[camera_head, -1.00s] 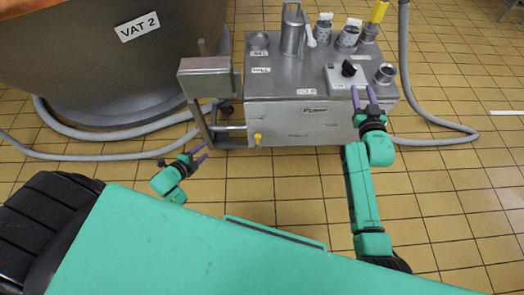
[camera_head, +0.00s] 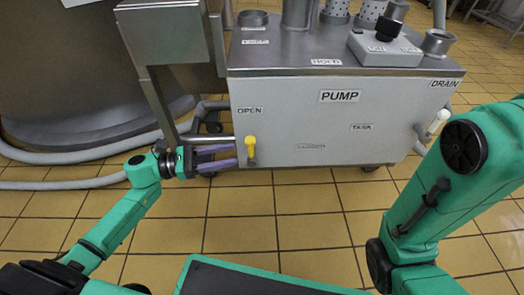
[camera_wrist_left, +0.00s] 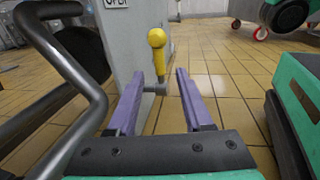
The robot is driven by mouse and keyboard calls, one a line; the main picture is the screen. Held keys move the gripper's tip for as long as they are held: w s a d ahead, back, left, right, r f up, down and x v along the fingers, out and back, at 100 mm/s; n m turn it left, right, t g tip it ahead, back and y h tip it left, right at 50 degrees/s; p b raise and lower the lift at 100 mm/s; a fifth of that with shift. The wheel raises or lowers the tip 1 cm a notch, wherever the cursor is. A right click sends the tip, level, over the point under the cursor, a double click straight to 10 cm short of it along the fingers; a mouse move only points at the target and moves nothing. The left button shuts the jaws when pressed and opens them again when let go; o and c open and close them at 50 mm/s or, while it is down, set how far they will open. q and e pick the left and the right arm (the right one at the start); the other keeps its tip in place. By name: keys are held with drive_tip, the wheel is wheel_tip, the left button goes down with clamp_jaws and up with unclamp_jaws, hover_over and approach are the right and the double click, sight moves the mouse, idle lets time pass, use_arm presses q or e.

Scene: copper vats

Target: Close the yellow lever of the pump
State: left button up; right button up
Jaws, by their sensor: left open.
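The pump (camera_head: 340,118) is a grey steel box on wheels. Its yellow lever (camera_head: 250,147) sits low on the front face at the left, knob up, below the OPEN label (camera_head: 249,110). My left gripper (camera_head: 236,156) is open just left of the lever, fingers pointing right at it. In the left wrist view the yellow lever (camera_wrist_left: 157,52) stands upright on a short grey stem, in line with the gap between the purple fingers of my left gripper (camera_wrist_left: 163,82). No grip on it shows. My right arm is at the right; its gripper is out of view.
A grey metal box on a bent tube frame (camera_head: 165,32) stands left of the pump, close to my left gripper. A white lever (camera_head: 437,121) is on the pump's right side. A large vat (camera_head: 60,75) and a hose are behind left. The tiled floor in front is clear.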

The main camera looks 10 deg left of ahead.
sight(251, 147)
use_arm(q)
drive_tip(key=b+x, duration=0.3)
drive_tip(key=x, duration=0.7)
drive_tip(key=shift+w+f, duration=0.1)
clamp_jaws()
idle(0.8)
